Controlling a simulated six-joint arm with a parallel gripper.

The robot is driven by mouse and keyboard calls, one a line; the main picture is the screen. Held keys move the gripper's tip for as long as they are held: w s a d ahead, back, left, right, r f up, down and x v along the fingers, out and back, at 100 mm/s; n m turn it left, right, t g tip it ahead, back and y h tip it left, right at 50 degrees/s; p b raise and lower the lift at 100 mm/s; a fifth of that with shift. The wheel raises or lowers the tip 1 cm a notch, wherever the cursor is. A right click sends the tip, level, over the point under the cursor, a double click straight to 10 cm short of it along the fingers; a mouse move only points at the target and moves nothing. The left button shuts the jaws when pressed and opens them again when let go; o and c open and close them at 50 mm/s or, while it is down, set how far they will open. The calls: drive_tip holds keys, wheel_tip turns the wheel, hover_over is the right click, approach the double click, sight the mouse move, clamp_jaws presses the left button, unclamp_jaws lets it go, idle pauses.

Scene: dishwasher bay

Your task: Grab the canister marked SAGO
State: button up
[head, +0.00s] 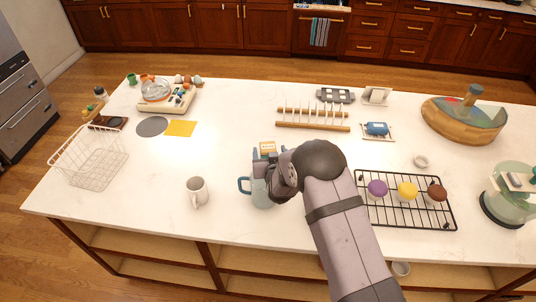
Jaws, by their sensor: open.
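No lettering reading SAGO can be made out in the head view. A small tan box-like item with a pale label (268,147) stands just behind my gripper; its marking is too small to read. My gripper (264,172) is open, over the middle of the white counter, and partly hidden by my own wrist. I cannot tell whether the gripper touches the vessel or whether anything lies between the fingers.
A light mug (197,191) stands to the left, and a white wire basket (88,164) is at the far left. A black rack (428,220) with coloured round items is at the right. A wooden peg rack (312,126) is behind. The counter front left of centre is clear.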

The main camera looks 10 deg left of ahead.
sight(267, 144)
drive_tip(key=shift+p+x, duration=0.85)
drive_tip(key=shift+x, duration=0.9)
drive_tip(key=shift+a+r, duration=0.1)
drive_tip(key=c, duration=1.7)
drive_tip(key=shift+r, duration=0.2)
drive_tip(key=shift+r+b, duration=2.45)
drive_tip(key=shift+r, duration=2.35)
